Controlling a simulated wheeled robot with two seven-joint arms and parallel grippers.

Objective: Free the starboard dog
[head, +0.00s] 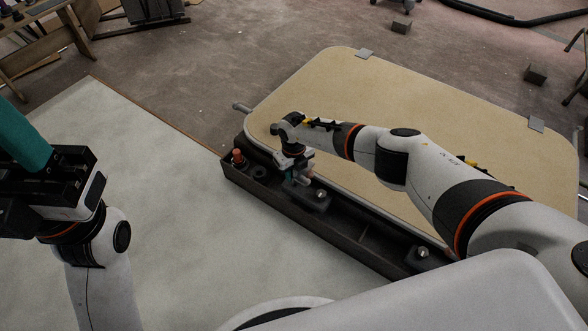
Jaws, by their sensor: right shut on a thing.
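A beige hatch panel (385,95) lies behind a long dark frame (345,233). On the frame are dark blocks with shiny round heads, one near its middle (318,195) and one farther right (421,254); they look like the dogs. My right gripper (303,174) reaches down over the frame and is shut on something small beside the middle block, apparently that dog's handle. The jaws hide most of it. My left gripper (68,188) is at the far left, away from the hatch, with a teal cylinder (20,140) at it; its fingertips do not show clearly.
A red-topped peg (238,156) and a dark ring (259,172) sit at the frame's left end. The pale surface (150,190) between my arms is clear.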

